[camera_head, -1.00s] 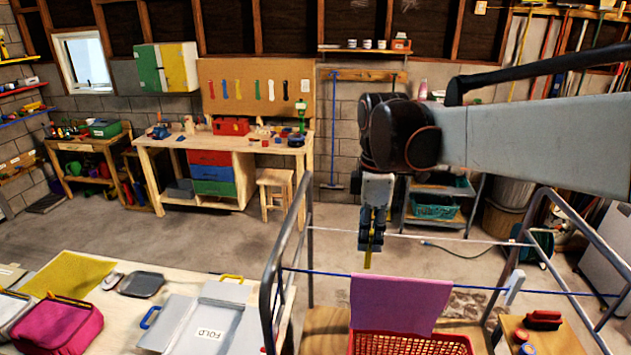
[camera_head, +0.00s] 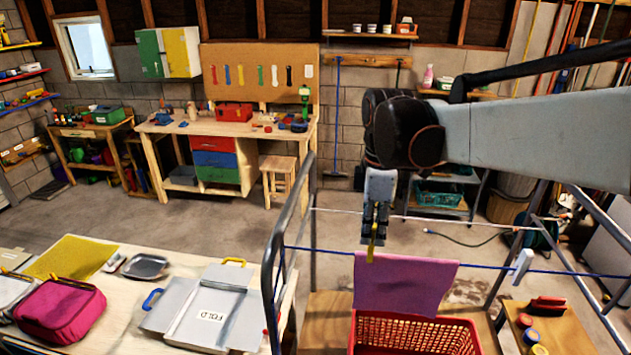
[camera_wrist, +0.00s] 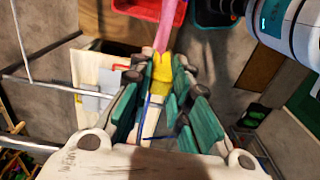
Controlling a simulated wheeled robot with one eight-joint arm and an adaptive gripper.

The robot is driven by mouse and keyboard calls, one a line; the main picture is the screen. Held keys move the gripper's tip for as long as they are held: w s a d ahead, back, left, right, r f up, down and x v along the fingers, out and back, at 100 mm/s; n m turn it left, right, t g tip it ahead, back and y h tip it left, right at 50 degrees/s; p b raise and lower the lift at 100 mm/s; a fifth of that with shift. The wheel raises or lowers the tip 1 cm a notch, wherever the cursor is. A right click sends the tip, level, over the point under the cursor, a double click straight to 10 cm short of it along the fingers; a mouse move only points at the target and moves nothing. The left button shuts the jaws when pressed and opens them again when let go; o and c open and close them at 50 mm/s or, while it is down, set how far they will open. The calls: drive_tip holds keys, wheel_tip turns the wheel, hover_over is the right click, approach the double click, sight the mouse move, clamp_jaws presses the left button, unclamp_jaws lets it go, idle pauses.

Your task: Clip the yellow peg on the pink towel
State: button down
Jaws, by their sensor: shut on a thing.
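The pink towel (camera_head: 405,285) hangs over the blue line of the drying rack, above a red basket. My gripper (camera_head: 374,238) points down just above the towel's upper left corner. It is shut on the yellow peg (camera_head: 371,252), which sticks out below the fingertips. In the wrist view the yellow peg (camera_wrist: 162,72) sits between the green finger pads, with the pink towel (camera_wrist: 170,25) right beyond its tip. The peg's tip overlaps the towel's edge in view; I cannot tell whether it touches or grips the cloth.
The blue line (camera_head: 490,268) runs across the rack between grey metal rails (camera_head: 272,270). The red basket (camera_head: 415,330) stands beneath the towel. A white clip (camera_head: 522,263) is on the line at the right. A table with a folding board (camera_head: 215,305) stands at the left.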

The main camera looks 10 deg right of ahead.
sight(372, 240)
drive_tip(key=shift+f+b, duration=1.15)
drive_tip(key=shift+f, duration=0.6)
drive_tip(key=c, duration=1.4)
unclamp_jaws()
drive_tip(key=shift+w, duration=0.1)
drive_tip(key=shift+r, duration=0.1)
wheel_tip(372, 240, up, 12)
drive_tip(key=shift+a+f, duration=0.1)
drive_tip(key=shift+f, duration=0.1)
drive_tip(key=s+f+m+t, duration=0.7)
drive_tip(key=s+f+m, duration=0.7)
drive_tip(key=s+m, duration=0.1)
drive_tip(key=shift+n, duration=0.3)
wheel_tip(372, 240, down, 28)
drive_tip(key=b, duration=2.9)
drive_tip(key=shift+f, duration=0.2)
